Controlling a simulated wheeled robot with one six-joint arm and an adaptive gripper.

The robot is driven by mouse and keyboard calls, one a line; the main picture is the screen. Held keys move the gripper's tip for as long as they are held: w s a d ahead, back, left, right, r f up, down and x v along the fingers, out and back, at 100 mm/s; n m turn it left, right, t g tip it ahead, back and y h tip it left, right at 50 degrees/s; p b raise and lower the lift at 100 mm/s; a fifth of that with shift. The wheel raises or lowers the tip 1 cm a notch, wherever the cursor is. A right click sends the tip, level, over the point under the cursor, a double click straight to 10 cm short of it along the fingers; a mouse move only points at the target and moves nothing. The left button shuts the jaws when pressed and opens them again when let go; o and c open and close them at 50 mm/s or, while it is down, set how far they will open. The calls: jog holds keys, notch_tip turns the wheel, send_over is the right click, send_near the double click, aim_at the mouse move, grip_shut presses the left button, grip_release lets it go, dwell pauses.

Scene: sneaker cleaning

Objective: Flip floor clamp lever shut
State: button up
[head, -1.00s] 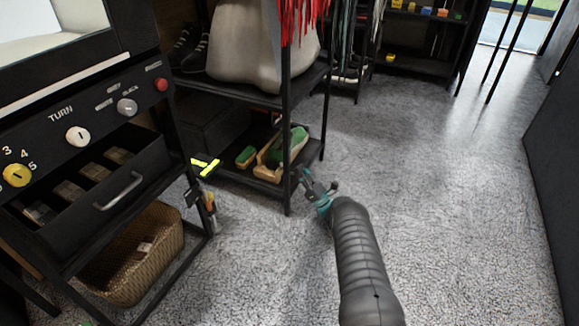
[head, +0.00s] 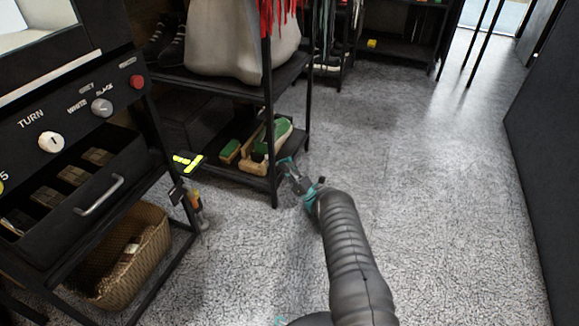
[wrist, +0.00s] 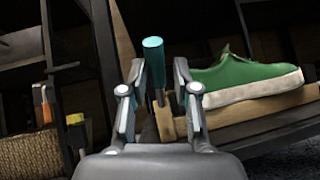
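The wooden floor clamp (head: 257,165) sits at the front of the low shelf in the head view, and its wooden block also shows in the wrist view (wrist: 223,121). A green sneaker with a white sole (head: 277,134) rests at the clamp, seen side-on in the wrist view (wrist: 240,80). A teal-topped lever (wrist: 154,60) stands nearly upright there. My gripper (head: 288,170) is low beside the shelf's front corner. In the wrist view its fingers (wrist: 159,78) are apart, with the lever appearing between them. I cannot tell whether they touch it.
A green-topped brush (head: 229,149) lies left of the clamp. A black shelf post (head: 269,110) stands close to my gripper. The machine's drawer (head: 100,195) and a wicker basket (head: 135,255) are at left. The grey floor (head: 430,200) at right is clear.

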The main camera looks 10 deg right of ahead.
jog(key=shift+r, duration=0.1)
jog(key=shift+r, duration=4.95)
jog(key=shift+c, duration=0.3)
